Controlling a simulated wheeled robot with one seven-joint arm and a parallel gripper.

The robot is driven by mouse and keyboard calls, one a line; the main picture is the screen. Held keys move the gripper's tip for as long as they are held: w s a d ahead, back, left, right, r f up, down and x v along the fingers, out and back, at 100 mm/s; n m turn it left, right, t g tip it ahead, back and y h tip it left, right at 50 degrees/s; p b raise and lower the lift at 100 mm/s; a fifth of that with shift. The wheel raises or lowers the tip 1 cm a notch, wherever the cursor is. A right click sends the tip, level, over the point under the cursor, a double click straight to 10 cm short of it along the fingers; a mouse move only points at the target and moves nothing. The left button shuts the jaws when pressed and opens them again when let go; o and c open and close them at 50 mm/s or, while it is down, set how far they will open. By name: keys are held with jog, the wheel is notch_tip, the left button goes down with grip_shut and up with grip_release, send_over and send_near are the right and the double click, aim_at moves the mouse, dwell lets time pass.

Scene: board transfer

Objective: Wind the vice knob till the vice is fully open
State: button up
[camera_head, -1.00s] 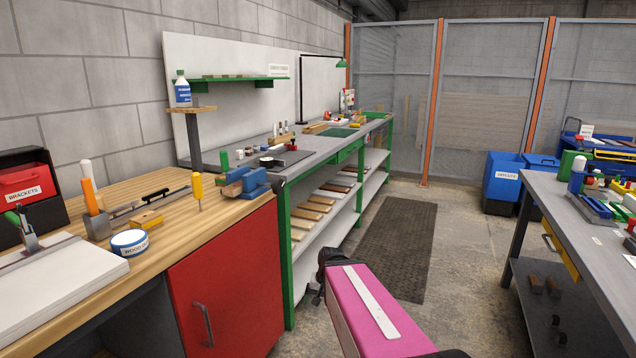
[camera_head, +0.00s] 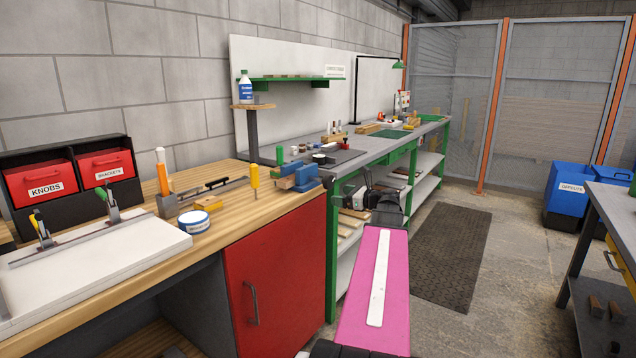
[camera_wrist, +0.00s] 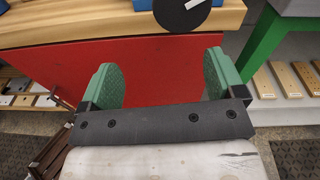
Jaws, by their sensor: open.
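The blue vice (camera_head: 306,178) sits at the right end of the wooden bench, with a brown part beside it at its left. How far its jaws stand apart is too small to tell. Its knob shows in the wrist view as a black disc (camera_wrist: 178,14) with a pale handle, cut off by the top edge. My gripper (camera_wrist: 160,70) is open and empty, its two green-padded fingers wide apart below the knob and in front of the red cabinet. In the head view my gripper (camera_head: 368,194) is right of the vice, apart from it.
The wooden bench (camera_head: 120,262) has a red cabinet door (camera_head: 278,270) under it. A yellow-handled tool (camera_head: 255,180) stands left of the vice, and a round tin (camera_head: 194,224) lies farther left. The grey green-legged bench (camera_head: 385,143) is behind.

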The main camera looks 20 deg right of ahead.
aim_at(331, 183)
jog(key=shift+m+t, duration=0.7)
jog(key=shift+m, duration=0.1)
jog(key=w+a+r, duration=0.1)
jog(key=w, duration=0.5)
jog(key=w+a+r, duration=0.1)
jog(key=w, duration=0.2)
jog(key=shift+a+r, duration=0.3)
jog(key=shift+a, duration=0.05)
jog(key=c, duration=0.9)
